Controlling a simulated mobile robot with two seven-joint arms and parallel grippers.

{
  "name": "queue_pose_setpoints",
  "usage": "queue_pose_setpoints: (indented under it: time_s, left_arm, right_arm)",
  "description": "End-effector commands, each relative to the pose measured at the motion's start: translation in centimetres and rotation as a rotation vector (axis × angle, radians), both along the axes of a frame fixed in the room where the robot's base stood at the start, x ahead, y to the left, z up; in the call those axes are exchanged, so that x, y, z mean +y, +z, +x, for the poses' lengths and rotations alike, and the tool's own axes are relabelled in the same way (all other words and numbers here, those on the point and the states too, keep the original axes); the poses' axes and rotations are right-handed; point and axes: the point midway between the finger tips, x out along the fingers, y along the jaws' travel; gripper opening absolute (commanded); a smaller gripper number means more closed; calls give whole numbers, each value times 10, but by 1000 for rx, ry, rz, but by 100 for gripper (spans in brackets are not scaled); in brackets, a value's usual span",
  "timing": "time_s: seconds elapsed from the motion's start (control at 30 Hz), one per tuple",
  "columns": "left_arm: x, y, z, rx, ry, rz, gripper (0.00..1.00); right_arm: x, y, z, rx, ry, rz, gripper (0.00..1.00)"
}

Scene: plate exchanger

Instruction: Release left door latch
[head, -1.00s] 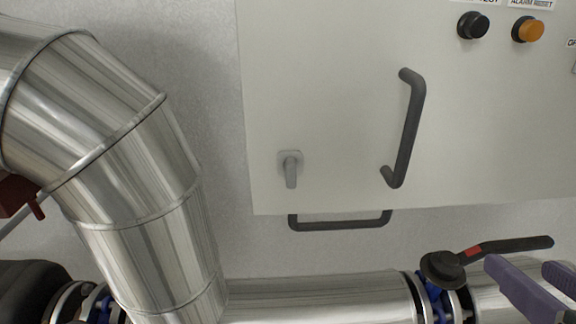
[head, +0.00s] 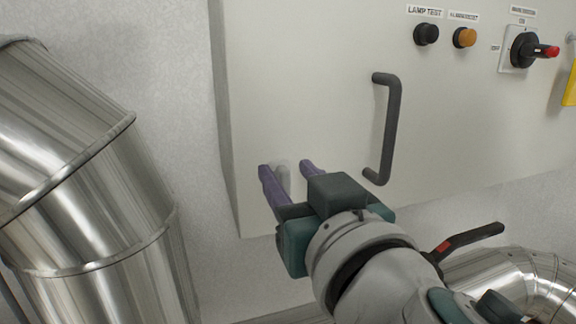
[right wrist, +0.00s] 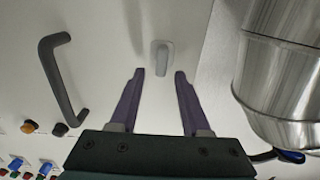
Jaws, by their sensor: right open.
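The left door latch (head: 283,172) is a small grey handle on the lower left of the pale cabinet door (head: 300,90). In the head view it shows between the purple fingers of my right gripper (head: 287,168), partly hidden behind them. In the right wrist view the latch (right wrist: 162,58) hangs straight down in line with the gap between the fingertips (right wrist: 159,74). The fingers are open, one on each side, and do not appear to touch it. My left gripper is not in view.
A dark door handle (head: 390,130) stands out right of the latch. Buttons (head: 426,34) and a rotary switch (head: 526,50) are at the upper right. A large metal-clad pipe (head: 90,190) fills the left. A black valve lever (head: 468,240) is below the cabinet.

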Motion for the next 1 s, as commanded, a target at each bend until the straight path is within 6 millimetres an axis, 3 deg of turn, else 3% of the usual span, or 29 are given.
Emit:
queue_pose_setpoints:
  time_s: [0.43,0.83,1.0]
  left_arm:
    - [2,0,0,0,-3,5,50]
    - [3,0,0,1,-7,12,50]
    - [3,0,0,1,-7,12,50]
  right_arm:
    - [3,0,10,0,-1,1,47]
    - [3,0,10,1,-1,1,2]
    - [3,0,10,1,-1,1,0]
